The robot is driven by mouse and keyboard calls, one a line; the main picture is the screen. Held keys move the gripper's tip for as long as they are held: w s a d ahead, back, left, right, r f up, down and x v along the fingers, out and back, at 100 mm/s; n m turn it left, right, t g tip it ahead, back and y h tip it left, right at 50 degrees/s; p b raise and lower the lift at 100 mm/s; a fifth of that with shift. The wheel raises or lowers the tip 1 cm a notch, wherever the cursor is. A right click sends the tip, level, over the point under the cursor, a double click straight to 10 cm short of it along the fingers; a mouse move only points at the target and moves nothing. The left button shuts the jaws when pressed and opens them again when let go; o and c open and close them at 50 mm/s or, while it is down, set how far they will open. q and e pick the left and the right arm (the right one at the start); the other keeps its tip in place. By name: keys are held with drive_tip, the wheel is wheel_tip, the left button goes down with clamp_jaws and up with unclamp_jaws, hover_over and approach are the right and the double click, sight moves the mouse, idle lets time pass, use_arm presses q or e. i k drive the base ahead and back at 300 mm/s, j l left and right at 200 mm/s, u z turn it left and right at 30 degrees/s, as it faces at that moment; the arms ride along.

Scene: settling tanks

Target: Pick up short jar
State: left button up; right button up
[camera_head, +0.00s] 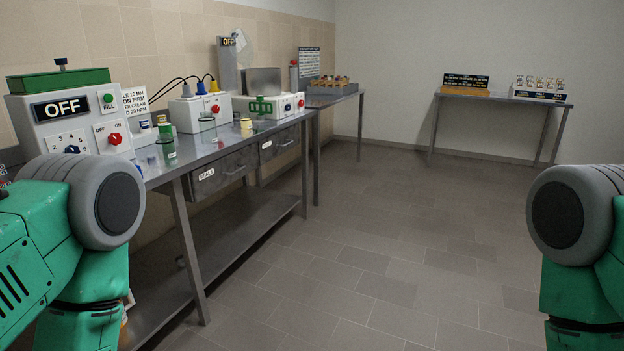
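Several small vessels stand on the steel bench at the left. A clear jar with green parts (167,145) stands near the bench's front edge. A clear glass vessel (207,122) is farther back along the bench. A small cream-coloured jar (246,127) stands to the right of it, near the front edge. I cannot tell for sure which is the short jar. Only green and grey links of my arms show at the left and right edges. Neither of my grippers is in view, and my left arm hides the near end of the bench.
The steel bench (225,150) has drawers and a lower shelf. A second table (500,97) stands at the far wall. The tiled floor (380,250) is clear.

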sight(246, 120)
drive_tip(key=i, duration=1)
drive_tip(key=i+l+u, duration=0.15)
drive_tip(key=i, duration=0.85)
